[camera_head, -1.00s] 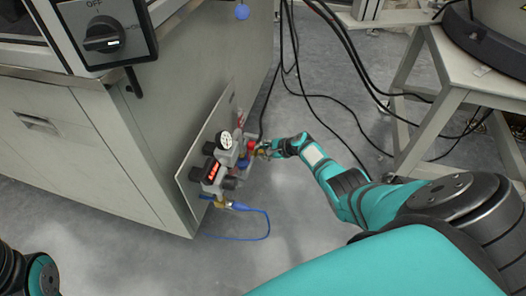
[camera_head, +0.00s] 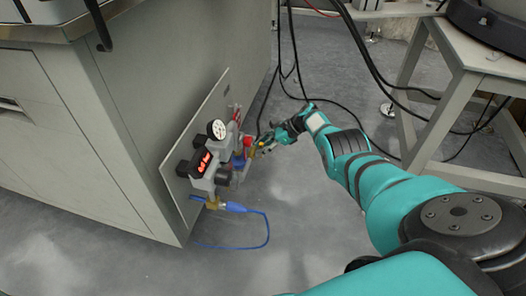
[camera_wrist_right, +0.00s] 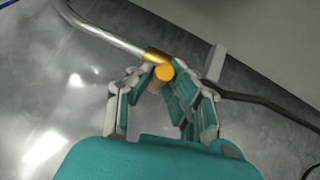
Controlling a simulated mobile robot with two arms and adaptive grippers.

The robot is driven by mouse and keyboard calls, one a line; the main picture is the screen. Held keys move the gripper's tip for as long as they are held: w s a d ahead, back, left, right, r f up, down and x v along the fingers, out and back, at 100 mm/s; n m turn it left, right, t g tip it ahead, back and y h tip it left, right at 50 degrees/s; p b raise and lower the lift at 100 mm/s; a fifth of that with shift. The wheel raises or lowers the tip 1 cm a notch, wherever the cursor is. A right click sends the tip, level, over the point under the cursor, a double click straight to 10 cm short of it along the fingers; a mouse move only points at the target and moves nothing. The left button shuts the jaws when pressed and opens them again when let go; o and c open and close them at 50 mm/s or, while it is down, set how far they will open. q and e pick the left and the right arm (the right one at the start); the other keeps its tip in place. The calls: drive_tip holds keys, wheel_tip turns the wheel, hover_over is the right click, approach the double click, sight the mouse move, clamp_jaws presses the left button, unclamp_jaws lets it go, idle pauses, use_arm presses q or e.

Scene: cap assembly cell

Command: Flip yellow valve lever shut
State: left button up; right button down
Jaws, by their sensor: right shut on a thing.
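The yellow valve lever (camera_head: 254,153) is on the right side of the valve assembly (camera_head: 210,170), which is fixed to a panel low on a cabinet. My right gripper (camera_head: 266,144) reaches it from the right. In the right wrist view, my right gripper (camera_wrist_right: 160,78) has its fingers on both sides of a yellow, round-ended piece (camera_wrist_right: 156,58), and it is shut on it. A silver rod (camera_wrist_right: 105,32) runs from this piece to the upper left. The lever's pivot is hard to make out. My left gripper is not in view.
A round gauge (camera_head: 217,129) and a red-lit display (camera_head: 202,163) sit on the assembly. A blue hose (camera_head: 262,215) loops below it. Black cables (camera_head: 292,75) hang behind my right gripper. A grey stand (camera_head: 440,110) is at the right. Floor in front is clear.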

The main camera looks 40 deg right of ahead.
drive_tip(key=shift+d+f, duration=0.1)
idle(0.5)
drive_tip(key=c, duration=1.3)
unclamp_jaws()
drive_tip(key=v, duration=1.2)
drive_tip(key=shift+d, duration=0.1)
